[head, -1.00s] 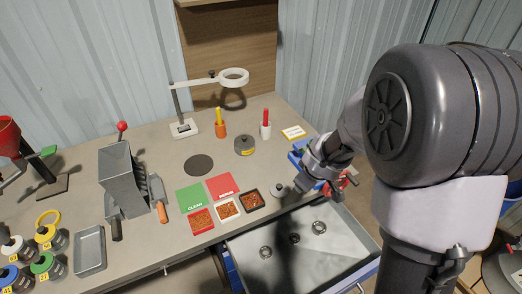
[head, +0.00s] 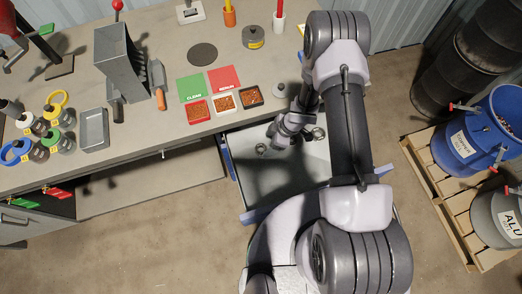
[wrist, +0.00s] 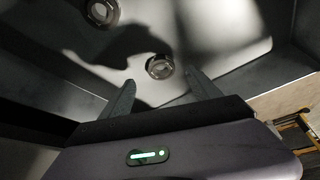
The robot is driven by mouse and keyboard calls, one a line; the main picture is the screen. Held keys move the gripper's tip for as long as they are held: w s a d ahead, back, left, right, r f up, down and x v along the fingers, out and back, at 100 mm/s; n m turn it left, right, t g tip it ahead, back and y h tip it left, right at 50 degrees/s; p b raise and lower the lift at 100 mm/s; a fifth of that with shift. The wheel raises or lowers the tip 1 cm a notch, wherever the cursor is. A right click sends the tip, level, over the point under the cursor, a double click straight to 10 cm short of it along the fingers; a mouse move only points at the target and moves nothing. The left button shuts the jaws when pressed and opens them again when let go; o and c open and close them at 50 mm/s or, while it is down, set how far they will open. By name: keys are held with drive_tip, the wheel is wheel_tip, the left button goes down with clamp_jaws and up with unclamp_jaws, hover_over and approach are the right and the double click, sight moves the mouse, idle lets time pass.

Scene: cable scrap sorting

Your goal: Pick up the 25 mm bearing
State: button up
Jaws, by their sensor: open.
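Ring-shaped steel bearings lie apart in the open drawer (head: 249,193). In the head view one bearing (head: 261,148) is left of my gripper (head: 279,142) and another bearing (head: 319,133) is to its right. My gripper is over the drawer, fingers open and empty. In the wrist view a bearing (wrist: 160,67) lies just beyond and between the spread fingertips (wrist: 163,80), not gripped. A second bearing (wrist: 103,12) is at the top left. No size marking can be read, so I cannot tell which is 25 mm. My wrist may hide a bearing in the head view.
On the bench (head: 150,120) above stand a small weight (head: 279,90), trays of scrap (head: 224,104) and a grey tray (head: 95,130). Blue barrel (head: 480,130) and pallet (head: 440,185) stand at the right.

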sight(262, 149)
drive_tip(key=b+x, duration=0.2)
drive_tip(key=x, duration=0.3)
drive_tip(key=shift+s+a+f, duration=0.1)
drive_tip(key=shift+a+f, duration=0.05)
drive_tip(key=shift+f, duration=0.05)
drive_tip(key=shift+r, duration=0.1)
drive_tip(key=shift+c, duration=0.9)
clamp_jaws()
